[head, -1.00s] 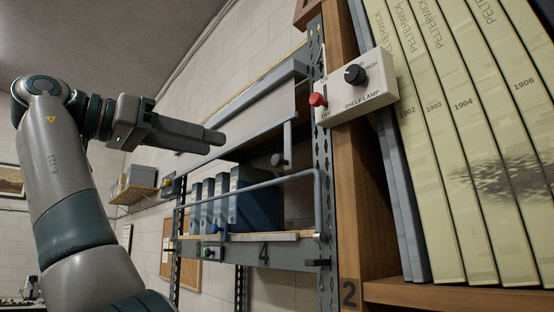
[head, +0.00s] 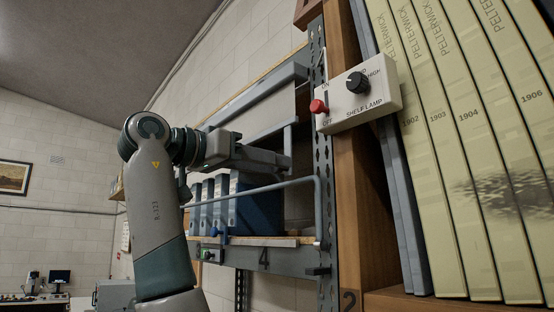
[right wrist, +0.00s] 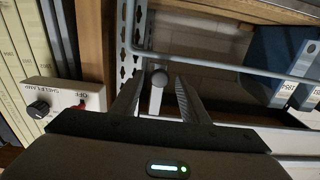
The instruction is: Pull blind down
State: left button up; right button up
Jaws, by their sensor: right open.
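The blind (head: 277,112) is a pale panel, high on the grey shelf unit, with a grey bar along its lower edge. A short grey rod (head: 289,139) hangs from its right end. In the right wrist view the rod's round knob (right wrist: 158,78) sits between the two fingers of my right gripper (right wrist: 158,92), with a gap on both sides. In the head view my right gripper (head: 286,163) reaches in from the left and hides the knob. It is open. My left gripper is not in view.
A grey rail (head: 255,190) crosses in front of blue binders (head: 259,210) on the shelf below.

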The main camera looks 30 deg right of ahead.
jog(key=shift+w+d+p, duration=0.1)
jog(key=shift+d+p, duration=0.2)
jog(key=shift+d, duration=1)
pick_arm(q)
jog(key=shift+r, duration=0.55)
pick_arm(e)
grip_shut()
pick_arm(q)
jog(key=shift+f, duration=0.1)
pick_arm(e)
jog(key=shift+f, duration=0.1)
